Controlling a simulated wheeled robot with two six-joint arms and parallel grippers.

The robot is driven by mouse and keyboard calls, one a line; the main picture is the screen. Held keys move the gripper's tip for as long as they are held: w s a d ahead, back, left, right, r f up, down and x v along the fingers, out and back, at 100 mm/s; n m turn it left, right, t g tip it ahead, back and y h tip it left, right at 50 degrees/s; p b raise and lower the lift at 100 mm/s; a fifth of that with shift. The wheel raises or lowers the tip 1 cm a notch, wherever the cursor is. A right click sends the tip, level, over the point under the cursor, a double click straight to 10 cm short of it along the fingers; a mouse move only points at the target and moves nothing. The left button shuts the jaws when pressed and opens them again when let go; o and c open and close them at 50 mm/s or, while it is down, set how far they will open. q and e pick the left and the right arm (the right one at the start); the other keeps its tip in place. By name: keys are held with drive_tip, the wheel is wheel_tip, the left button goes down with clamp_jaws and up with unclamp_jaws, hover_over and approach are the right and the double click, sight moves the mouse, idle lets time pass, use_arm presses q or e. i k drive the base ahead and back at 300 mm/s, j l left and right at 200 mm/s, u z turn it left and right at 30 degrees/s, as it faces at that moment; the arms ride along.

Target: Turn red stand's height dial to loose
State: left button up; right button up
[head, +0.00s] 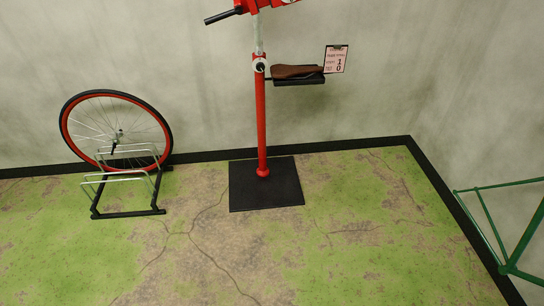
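The red stand (261,125) is upright on a black base plate (268,196), near the wall at the middle of the head view. Its height dial (260,67) looks like a small dark-and-white knob on the red collar, where the silver upper tube (257,35) enters the red post. The dial's setting is too small to read. The red clamp head (265,5) with a black handle (222,16) is cut by the top edge. Neither of my grippers is in the head view.
A shelf (299,81) with a brown saddle (296,71) and a small sign (336,59) juts right from the stand. A red-rimmed wheel (80,143) stands in a rack (127,213) at left. A green frame (507,269) is at right. The floor in front is clear.

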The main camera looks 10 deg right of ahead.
sight(260, 66)
drive_tip(key=i+l+u, duration=0.3)
drive_tip(key=i+l, duration=0.7)
drive_tip(key=i, duration=0.4)
drive_tip(key=i+l+u, duration=0.3)
drive_tip(key=i+l, duration=0.95)
